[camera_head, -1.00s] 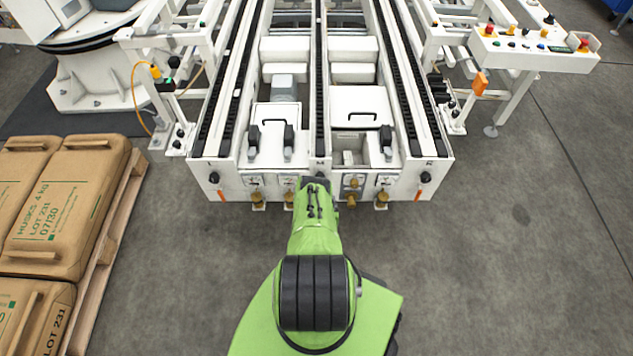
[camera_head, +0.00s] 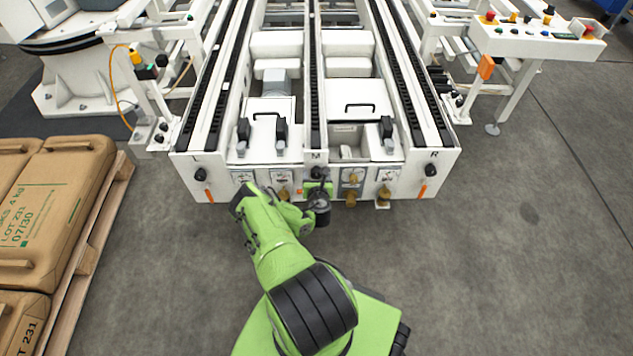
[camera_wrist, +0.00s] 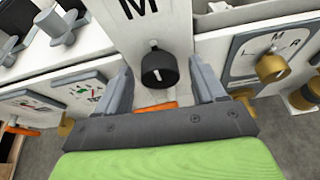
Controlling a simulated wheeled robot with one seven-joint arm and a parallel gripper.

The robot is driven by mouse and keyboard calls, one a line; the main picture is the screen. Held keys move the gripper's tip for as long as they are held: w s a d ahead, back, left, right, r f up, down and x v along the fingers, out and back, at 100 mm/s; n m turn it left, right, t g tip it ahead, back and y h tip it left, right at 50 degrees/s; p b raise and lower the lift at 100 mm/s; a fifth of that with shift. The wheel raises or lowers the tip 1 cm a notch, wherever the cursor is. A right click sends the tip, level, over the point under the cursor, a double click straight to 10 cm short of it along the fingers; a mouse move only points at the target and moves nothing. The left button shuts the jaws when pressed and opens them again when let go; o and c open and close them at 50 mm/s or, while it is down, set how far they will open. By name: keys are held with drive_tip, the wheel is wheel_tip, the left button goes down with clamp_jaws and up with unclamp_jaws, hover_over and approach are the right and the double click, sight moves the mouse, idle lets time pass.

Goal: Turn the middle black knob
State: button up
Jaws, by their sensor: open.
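The middle black knob (camera_wrist: 159,70) sits on a white panel under the letter M in the wrist view, with a light pointer mark on its face. My gripper (camera_wrist: 162,88) is open, with one finger on each side of the knob; I cannot tell if either finger touches it. In the head view my gripper (camera_head: 318,190) is at the conveyor's front face below the M, and it hides most of the knob. The left black knob (camera_head: 200,174) and the right black knob (camera_head: 430,170) show at the ends of the same front face.
An orange piece (camera_wrist: 155,105) sits just below the middle knob. Brass knobs (camera_wrist: 271,67) with label plates flank it. Brown sacks (camera_head: 58,200) on a wooden pallet (camera_head: 100,230) stand at the left. The floor (camera_head: 520,260) at the right is clear.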

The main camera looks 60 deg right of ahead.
drive_tip(key=shift+d, duration=0.1)
drive_tip(key=c, duration=1.1)
drive_tip(key=shift+o, duration=0.2)
drive_tip(key=m+t, duration=0.1)
drive_tip(key=m, duration=0.1)
drive_tip(key=m+t+y+p, duration=0.1)
drive_tip(key=m, duration=0.1)
drive_tip(key=shift+s+d+t, duration=0.1)
drive_tip(key=shift+s+t, duration=0.1)
drive_tip(key=shift+t, duration=0.2)
drive_tip(key=m+t, duration=0.2)
drive_tip(key=m, duration=0.2)
drive_tip(key=shift+f+b, duration=0.2)
drive_tip(key=shift+b, duration=0.2)
drive_tip(key=shift+m, duration=0.3)
drive_tip(key=o, duration=1.1)
drive_tip(key=shift+c, duration=0.2)
